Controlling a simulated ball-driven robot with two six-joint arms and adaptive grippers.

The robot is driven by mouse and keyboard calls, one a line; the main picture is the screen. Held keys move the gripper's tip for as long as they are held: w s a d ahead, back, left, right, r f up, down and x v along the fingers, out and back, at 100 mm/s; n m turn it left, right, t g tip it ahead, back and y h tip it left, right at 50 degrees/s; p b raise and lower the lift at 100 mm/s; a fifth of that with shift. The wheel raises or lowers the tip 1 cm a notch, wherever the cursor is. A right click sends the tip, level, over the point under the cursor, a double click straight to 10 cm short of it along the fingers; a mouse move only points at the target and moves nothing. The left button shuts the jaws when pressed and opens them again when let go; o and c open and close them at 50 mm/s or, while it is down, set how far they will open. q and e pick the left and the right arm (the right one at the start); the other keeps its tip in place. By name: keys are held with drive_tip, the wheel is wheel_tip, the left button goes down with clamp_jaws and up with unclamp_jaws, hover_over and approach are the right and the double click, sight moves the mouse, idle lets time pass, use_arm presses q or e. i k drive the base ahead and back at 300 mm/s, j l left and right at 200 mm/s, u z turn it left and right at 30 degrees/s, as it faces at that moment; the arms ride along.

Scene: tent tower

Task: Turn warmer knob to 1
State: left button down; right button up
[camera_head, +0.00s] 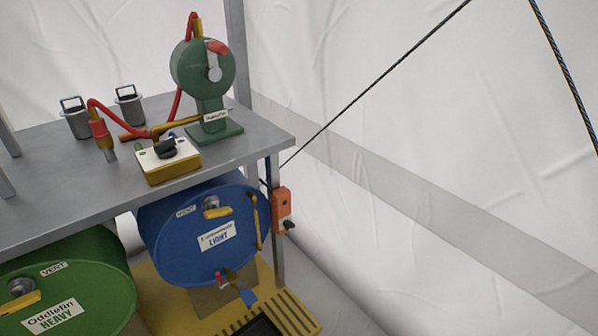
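A small orange box (282,204) is fixed to the metal post at the right end of the shelf, beside the blue drum. A black knob (289,225) sits at its lower end; its setting is too small to read. A second black knob (165,148) is on top of a white and yellow box (168,166) on the shelf, with a green mark to its left. I cannot read a warmer label on either box. Neither of my grippers is in view.
A grey shelf (60,192) carries a green hand pump (204,82), a red hose (181,100) and two metal canisters. Below are a blue drum (205,250) and a green drum (95,268). A dark rope (385,72) slants down to the shelf's right end. Space right of the post looks clear.

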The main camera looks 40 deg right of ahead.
sight(289, 225)
drive_tip(key=z, duration=1.1)
drive_tip(key=k+l, duration=0.05)
